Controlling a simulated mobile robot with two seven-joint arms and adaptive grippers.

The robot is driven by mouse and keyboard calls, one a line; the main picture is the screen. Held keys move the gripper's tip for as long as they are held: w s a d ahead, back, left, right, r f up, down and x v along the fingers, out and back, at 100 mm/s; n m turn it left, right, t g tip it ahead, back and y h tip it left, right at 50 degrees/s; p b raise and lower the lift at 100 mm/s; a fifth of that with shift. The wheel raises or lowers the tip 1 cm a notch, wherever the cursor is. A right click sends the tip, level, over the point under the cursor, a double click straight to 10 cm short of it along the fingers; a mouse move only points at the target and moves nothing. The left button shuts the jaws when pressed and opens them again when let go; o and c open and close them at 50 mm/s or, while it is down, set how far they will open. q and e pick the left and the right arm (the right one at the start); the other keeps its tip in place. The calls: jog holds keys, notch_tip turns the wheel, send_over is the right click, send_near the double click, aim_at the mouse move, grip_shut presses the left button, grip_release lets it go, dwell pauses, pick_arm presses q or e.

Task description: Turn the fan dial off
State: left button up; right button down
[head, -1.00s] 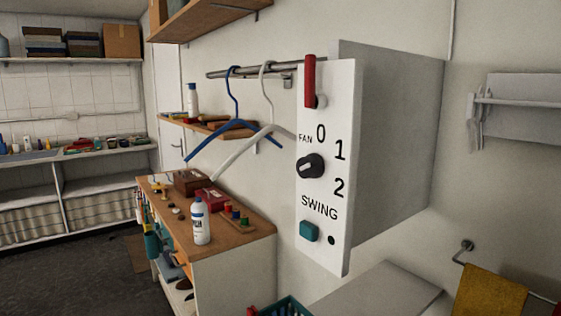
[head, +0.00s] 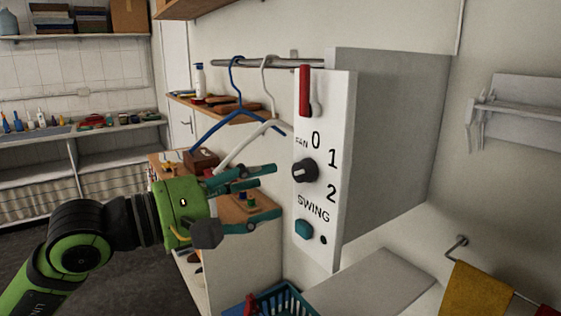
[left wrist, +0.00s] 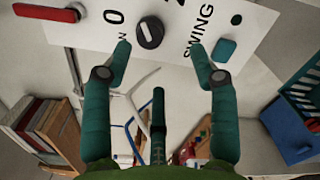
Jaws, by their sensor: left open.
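The fan dial (head: 305,170) is a round black knob on the white front panel (head: 338,225) of a grey box, with the marks 0, 1 and 2 around it. The knob also shows near the top of the left wrist view (left wrist: 150,32), with a pale line on it; which number it points to is unclear. My left gripper (head: 276,194) is open and empty, just left of and slightly below the dial. In the left wrist view its fingertips (left wrist: 160,47) are spread either side of the dial, apparently short of it. My right gripper is not in view.
A red lever (head: 305,90) is above the dial, and a teal swing button (head: 304,230) is below it. Blue (head: 206,135) and white hangers hang on a rail behind the gripper. A teal basket (head: 280,300) stands below.

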aim_at(297, 174)
pick_arm(q)
jog(key=shift+m+t, duration=0.3)
jog(key=shift+m, duration=0.4)
jog(key=w+d+p, duration=0.1)
jog(key=d+r+p, duration=0.1)
jog(key=d, duration=0.1)
jog(key=w+d+p, duration=0.1)
jog(key=p, duration=0.1)
jog(key=shift+w+d+r, duration=0.3)
jog(key=shift+d+r, duration=0.05)
jog(key=shift+w+d+f, duration=0.1)
jog(key=shift+w+d, duration=0.1)
jog(key=shift+d, duration=0.15)
jog(key=shift+f, duration=0.1)
jog(key=c, duration=1.2)
